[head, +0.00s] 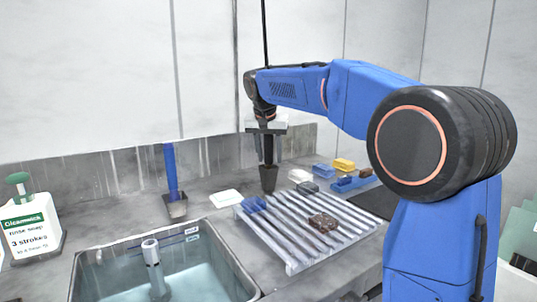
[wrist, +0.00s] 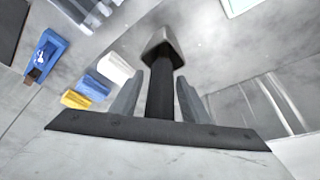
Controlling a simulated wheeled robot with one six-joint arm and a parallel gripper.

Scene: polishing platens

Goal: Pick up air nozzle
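The air nozzle appears to be the dark upright rod (head: 268,149) standing in a dark tapered holder (head: 268,179) on the counter behind the ribbed rack. In the wrist view the rod (wrist: 160,92) runs between my two grey fingers, and the holder's pale tapered block (wrist: 163,47) is at its far end. My gripper (head: 267,152) points down from above the rod. Its fingers (wrist: 160,88) are apart, one on each side, with narrow gaps visible between them and the rod. The rod's upper end is hidden by the gripper.
A ribbed rack (head: 290,262) with a brown block (head: 323,222) lies in front of the holder. A water-filled sink (head: 85,272) is at left. A blue-handled tool (head: 171,170) stands behind it. Blue and yellow pieces (head: 343,164) lie at right.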

